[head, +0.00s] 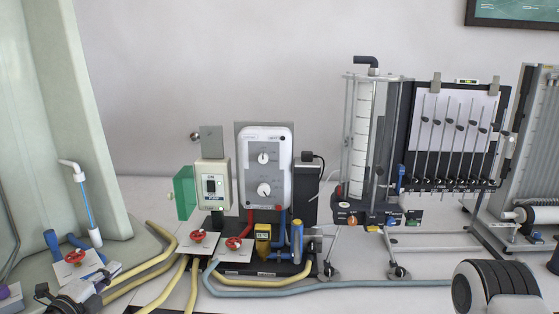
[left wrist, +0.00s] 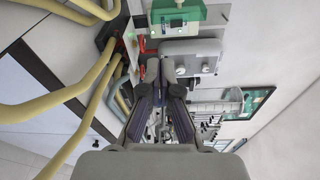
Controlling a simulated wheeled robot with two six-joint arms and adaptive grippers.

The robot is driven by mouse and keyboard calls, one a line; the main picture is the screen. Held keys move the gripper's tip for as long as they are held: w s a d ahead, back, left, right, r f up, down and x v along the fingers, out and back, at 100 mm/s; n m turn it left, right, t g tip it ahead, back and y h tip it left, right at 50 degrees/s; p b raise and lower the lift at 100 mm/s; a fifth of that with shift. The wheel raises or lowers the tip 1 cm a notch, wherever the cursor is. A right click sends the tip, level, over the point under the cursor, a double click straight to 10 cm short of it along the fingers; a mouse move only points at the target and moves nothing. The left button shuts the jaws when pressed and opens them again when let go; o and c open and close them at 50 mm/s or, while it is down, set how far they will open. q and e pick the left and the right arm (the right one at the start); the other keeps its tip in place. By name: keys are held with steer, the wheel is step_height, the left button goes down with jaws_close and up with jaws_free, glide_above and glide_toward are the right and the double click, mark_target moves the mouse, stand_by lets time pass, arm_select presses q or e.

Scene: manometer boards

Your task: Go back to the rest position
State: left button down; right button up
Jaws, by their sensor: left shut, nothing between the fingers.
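The fingers are shut and hold nothing. My right gripper is not seen in either view. No marker of a rest position shows.
A gauge unit (head: 264,165) and a meter box (head: 212,185) stand mid-table. Yellow hoses (head: 155,268) and a blue-grey hose (head: 350,287) lie in front. A tube manometer (head: 361,140) and a multi-tube board (head: 455,140) stand right. A black ribbed object (head: 495,287) fills the bottom right.

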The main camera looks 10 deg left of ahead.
arm_select(q)
steer(key=s+d+f+g+h, duration=0.1)
steer(key=s+d+f+g, duration=0.4)
steer(key=d+f, duration=0.55)
steer(key=s+d+f+g+h, duration=0.1)
steer(key=s+d+f+g, duration=0.6)
steer(key=f, duration=0.6)
steer(key=s+d+f+n+g+y, duration=0.1)
steer(key=s+f+n+g+y, duration=0.1)
steer(key=s+n, duration=0.8)
steer(key=s+d+f+n+g+y, duration=0.1)
steer(key=s+f+n+g, duration=0.2)
steer(key=s+n, duration=0.7)
step_height(320, 180, down, 2)
steer(key=shift+d+f+n+g+y, duration=0.2)
steer(key=shift+f+n+g+y, duration=0.15)
steer(key=shift+n, duration=0.35)
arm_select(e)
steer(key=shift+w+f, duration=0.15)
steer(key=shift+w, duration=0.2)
arm_select(q)
steer(key=shift+s+d+r, duration=0.1)
steer(key=shift+r, duration=0.05)
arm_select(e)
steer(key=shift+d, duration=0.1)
